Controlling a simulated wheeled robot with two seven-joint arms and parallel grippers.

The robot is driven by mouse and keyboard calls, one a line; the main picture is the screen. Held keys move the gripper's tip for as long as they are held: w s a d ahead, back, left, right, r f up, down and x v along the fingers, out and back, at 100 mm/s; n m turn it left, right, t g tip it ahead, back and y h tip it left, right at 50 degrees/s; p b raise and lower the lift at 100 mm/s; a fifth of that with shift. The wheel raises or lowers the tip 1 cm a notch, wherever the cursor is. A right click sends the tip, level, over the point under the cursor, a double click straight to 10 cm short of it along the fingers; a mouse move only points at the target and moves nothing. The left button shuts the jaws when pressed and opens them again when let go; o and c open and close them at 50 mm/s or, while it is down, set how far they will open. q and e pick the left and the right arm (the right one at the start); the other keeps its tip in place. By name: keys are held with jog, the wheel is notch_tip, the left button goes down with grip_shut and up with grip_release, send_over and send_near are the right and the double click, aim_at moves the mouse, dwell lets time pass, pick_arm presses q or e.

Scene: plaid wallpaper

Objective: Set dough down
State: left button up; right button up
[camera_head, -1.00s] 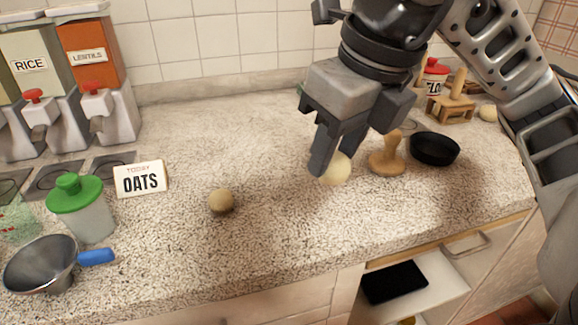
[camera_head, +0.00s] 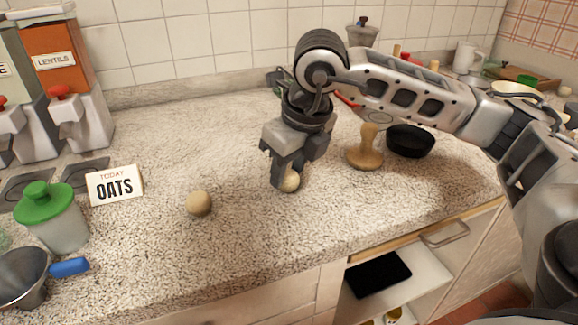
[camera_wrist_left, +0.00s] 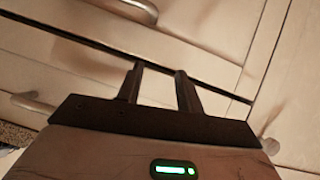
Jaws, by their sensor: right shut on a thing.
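My right gripper (camera_head: 284,180) is shut on a pale dough ball (camera_head: 291,182). The ball is low at the countertop, partly hidden by the fingers; I cannot tell whether it touches the surface. A second, similar dough ball (camera_head: 199,203) rests on the speckled countertop (camera_head: 240,245) to the left, apart from the gripper. My left gripper (camera_wrist_left: 160,78) shows only in the left wrist view, its two fingers apart with nothing between them, in front of cabinet fronts.
A wooden stamp (camera_head: 366,148) and a black bowl (camera_head: 410,141) stand right of the gripper. An open drawer (camera_head: 415,272) juts out below. The counter's middle is clear.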

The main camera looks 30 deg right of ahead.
aim_at(303, 194)
jog(key=shift+f, duration=0.2)
jog(key=o, duration=1)
jog(key=shift+r, duration=0.15)
jog(key=shift+r, duration=0.25)
jog(key=p+v, duration=0.1)
jog(key=v, duration=1)
jog(key=shift+s+r, duration=0.1)
jog(key=shift+r, duration=0.25)
